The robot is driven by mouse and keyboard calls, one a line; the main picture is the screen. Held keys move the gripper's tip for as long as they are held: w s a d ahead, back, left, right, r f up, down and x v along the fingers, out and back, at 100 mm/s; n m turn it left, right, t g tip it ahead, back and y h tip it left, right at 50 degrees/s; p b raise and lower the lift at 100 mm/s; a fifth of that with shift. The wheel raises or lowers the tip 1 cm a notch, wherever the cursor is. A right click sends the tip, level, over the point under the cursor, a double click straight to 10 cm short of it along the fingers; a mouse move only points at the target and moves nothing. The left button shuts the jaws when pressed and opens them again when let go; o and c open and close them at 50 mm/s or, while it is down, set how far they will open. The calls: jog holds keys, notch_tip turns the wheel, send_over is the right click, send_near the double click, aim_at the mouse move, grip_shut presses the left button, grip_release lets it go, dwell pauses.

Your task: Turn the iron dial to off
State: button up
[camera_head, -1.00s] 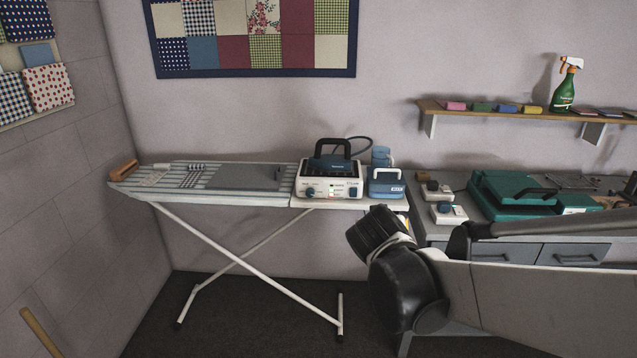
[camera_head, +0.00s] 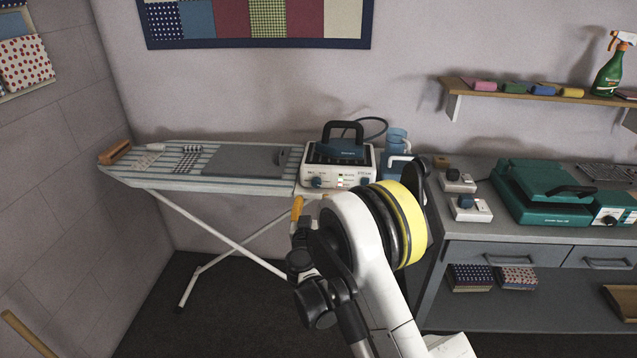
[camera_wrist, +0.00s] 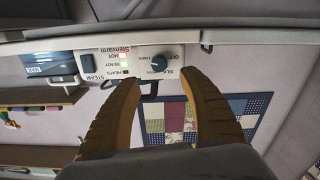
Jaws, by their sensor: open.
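The iron station (camera_head: 313,171), a white box with a dark iron resting on top, stands at the right end of the ironing board. In the head view one orange finger (camera_head: 297,208) shows below the station.
The ironing board (camera_head: 150,180) extends left. A grey bench (camera_head: 470,225) at right holds small white boxes and a green press (camera_head: 545,190).

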aim_at(316, 184)
jog(key=w+b, duration=0.2)
jog(key=w, duration=0.7)
jog(key=shift+w+d+b, duration=0.15)
jog(key=shift+d+b, duration=0.05)
jog(key=shift+b, duration=0.15)
grip_shut()
